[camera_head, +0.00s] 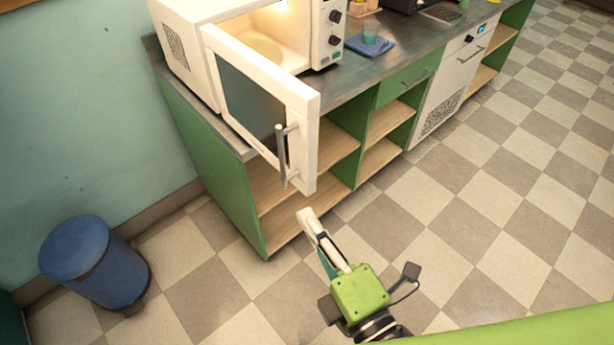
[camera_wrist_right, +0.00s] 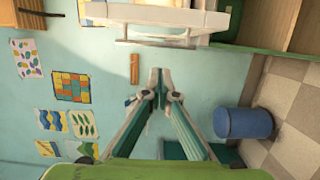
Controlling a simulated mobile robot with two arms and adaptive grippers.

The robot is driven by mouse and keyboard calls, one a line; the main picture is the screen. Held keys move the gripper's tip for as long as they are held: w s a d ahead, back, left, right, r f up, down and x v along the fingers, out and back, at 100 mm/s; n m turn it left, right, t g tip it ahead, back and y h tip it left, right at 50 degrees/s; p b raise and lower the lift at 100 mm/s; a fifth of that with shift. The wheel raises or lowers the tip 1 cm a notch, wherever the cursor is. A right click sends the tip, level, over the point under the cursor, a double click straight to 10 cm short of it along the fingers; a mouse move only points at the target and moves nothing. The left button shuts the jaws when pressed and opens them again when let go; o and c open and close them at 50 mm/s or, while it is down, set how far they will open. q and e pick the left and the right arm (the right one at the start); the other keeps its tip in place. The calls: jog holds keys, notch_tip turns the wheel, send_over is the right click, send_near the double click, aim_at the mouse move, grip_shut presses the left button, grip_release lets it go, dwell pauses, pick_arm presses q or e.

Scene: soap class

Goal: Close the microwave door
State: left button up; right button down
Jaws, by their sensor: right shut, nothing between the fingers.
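The white microwave (camera_head: 185,45) stands on the counter at the upper left of the head view. Its door (camera_head: 306,105) is open and sticks out past the counter's front edge, and the cavity shows lit. A grey bar handle (camera_head: 283,155) is on the door's outer face near the free edge. My right gripper (camera_head: 308,217) is shut and empty, just below the door's lower corner in the picture, and looks apart from it. In the right wrist view its fingertips (camera_wrist_right: 160,76) are together, with the door (camera_wrist_right: 155,14) beyond them at the top. My left gripper is not in view.
The green counter (camera_head: 226,165) has open wooden shelves under the door. A blue bin (camera_head: 90,262) stands on the floor at left. The tiled floor in front is clear.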

aim_at(303, 171)
jog(key=w+p, duration=0.4)
jog(key=w, duration=0.7)
jog(key=shift+w+a+f, duration=0.1)
jog(key=shift+w+a, duration=0.05)
jog(key=shift+w, duration=0.1)
